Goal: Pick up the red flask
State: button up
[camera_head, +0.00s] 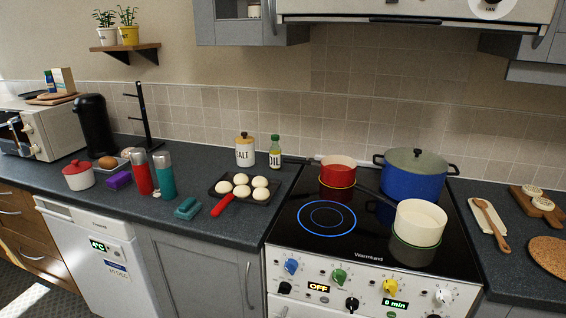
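The red flask (140,174) stands upright on the dark counter, left of centre in the head view. It has a silver top. A teal flask (164,177) of similar shape stands close beside it on the right. A purple item (119,180) lies just to its left. My gripper is not in view.
A red-lidded white pot (78,176) and a black coffee machine (95,124) stand further left. A teal object (188,208) and a pan of white round items (245,190) with a red handle lie to the right. A stove (325,262) with pots follows. Bare counter lies along the front edge.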

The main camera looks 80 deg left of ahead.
aim_at(138, 157)
jog(key=u, duration=3.6)
jog(key=i, duration=0.3)
jog(key=u, duration=0.75)
jog(key=i, duration=1.5)
jog(key=z, duration=0.8)
jog(key=i, duration=1.1)
jog(key=z, duration=0.85)
